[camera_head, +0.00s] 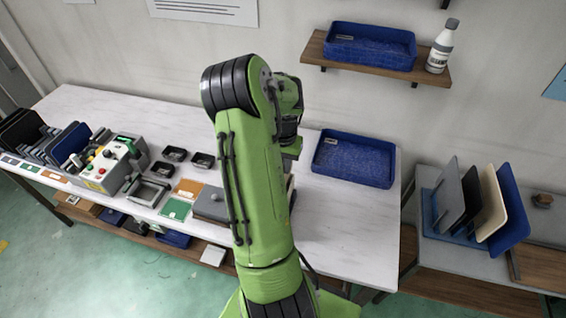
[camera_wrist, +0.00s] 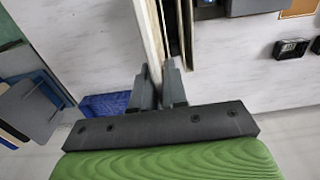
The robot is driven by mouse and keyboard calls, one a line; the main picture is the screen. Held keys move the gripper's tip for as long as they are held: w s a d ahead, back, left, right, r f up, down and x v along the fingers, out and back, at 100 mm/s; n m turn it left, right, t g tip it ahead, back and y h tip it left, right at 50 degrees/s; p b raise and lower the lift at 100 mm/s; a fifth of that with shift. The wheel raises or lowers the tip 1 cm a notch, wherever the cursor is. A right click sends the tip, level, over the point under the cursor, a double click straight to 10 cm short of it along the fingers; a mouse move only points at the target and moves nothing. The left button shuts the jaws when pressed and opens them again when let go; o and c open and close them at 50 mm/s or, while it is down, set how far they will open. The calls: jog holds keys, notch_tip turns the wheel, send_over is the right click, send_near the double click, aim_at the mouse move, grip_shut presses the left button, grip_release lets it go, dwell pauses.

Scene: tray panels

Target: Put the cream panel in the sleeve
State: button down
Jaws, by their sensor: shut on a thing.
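My gripper (camera_wrist: 158,84) is shut on a thin pale cream panel (camera_wrist: 149,38), seen almost edge-on in the wrist view. The panel stretches away from the fingertips to the top edge of the picture. Close to its right are dark, narrow upright edges (camera_wrist: 182,28), apart from the fingers; I cannot tell whether they are the sleeve. In the head view my arm hides the gripper and the held panel. Another cream panel (camera_head: 491,204) stands tilted in a rack at the right, between a black and a blue panel.
A blue tray (camera_head: 354,158) lies on the white table (camera_head: 340,222), right of my arm. A control box (camera_head: 108,165), small black trays and flat panels fill the left side. A shelf (camera_head: 375,68) holds another blue tray and a white bottle (camera_head: 442,46). The table's front right is clear.

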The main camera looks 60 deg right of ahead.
notch_tip(320, 180, down, 14)
jog(key=b, duration=1)
jog(key=shift+s+a+f+b, duration=0.15)
jog(key=shift+a+f+b, duration=0.35)
jog(key=shift+f+b, duration=0.25)
dwell(0.9)
jog(key=c, duration=1.3)
grip_release()
jog(key=shift+c, duration=0.2)
jog(key=shift+o, duration=0.8)
jog(key=shift+r, duration=0.1)
jog(key=shift+d+r, duration=0.1)
jog(key=shift+r, duration=0.25)
jog(key=shift+o, duration=0.4)
jog(key=r, duration=0.2)
jog(key=d+r, duration=0.1)
jog(key=r, duration=0.1)
jog(key=shift+w+p, duration=0.3)
jog(key=shift+p, duration=0.05)
jog(key=r, duration=0.4)
jog(key=r+p, duration=0.1)
jog(key=r, duration=0.7)
jog(key=shift+s+a+r+p, duration=0.25)
jog(key=shift+s+a+p, duration=0.05)
jog(key=shift+a+p, duration=0.1)
